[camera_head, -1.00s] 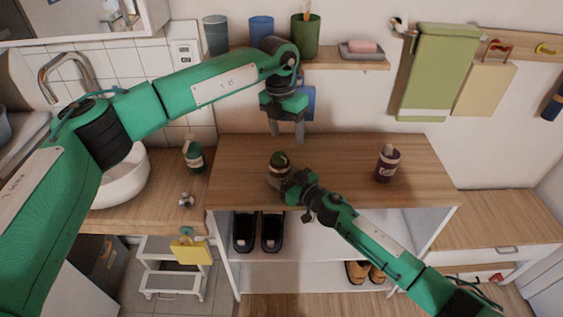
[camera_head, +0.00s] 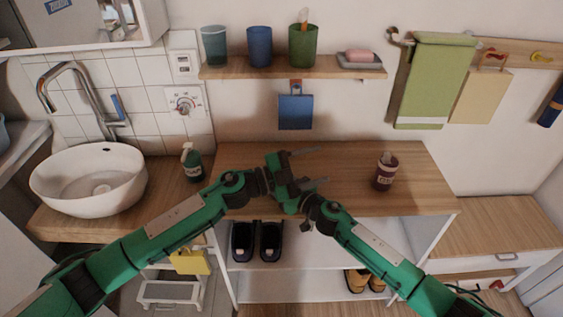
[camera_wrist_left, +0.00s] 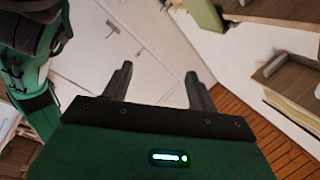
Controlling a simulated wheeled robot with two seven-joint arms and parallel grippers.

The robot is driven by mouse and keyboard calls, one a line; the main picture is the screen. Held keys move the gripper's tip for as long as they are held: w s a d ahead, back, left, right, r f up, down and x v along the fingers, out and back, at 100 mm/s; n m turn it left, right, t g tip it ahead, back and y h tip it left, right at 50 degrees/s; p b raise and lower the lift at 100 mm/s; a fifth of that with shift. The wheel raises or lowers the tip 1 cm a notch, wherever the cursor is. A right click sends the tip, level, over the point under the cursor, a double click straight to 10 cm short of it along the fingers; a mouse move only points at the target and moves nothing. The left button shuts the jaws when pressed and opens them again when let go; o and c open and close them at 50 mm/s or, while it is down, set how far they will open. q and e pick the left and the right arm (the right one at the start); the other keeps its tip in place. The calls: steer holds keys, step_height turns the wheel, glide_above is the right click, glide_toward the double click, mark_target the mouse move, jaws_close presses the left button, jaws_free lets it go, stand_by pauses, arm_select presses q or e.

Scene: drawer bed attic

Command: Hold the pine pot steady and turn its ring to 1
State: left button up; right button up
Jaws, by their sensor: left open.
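My left gripper (camera_head: 311,168) is over the shelf top (camera_head: 350,195), its fingers apart and pointing right. In the left wrist view the left gripper (camera_wrist_left: 160,73) is open with nothing between its fingers. My right gripper (camera_head: 305,203) comes from the lower right to the same spot. Its fingers are hidden behind the left gripper, so I cannot see what they hold. The pine pot and its ring do not show now; the left gripper and wrist cover the place where the pot stood.
A dark purple bottle (camera_head: 386,172) stands to the right on the shelf top. A green pump bottle (camera_head: 192,162) stands at the left by the white basin (camera_head: 90,182). A wall shelf (camera_head: 290,69) with several cups is above. The shelf top between the grippers and purple bottle is clear.

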arm_select(q)
steer(key=a+f+n+t+y, duration=0.45)
steer(key=a+n, duration=0.25)
steer(key=n, duration=0.2)
steer(key=a+f+n+t+y, duration=0.45)
steer(key=a+n, duration=0.25)
steer(key=n, duration=0.2)
steer(key=shift+t+h, duration=0.3)
steer(key=shift+t, duration=0.1)
steer(key=x, duration=1.2)
steer(key=shift+w+r, duration=0.3)
steer(key=shift+r, duration=0.05)
steer(key=shift+c, duration=0.3)
steer(key=c, duration=0.9)
steer(key=shift+c, duration=0.2)
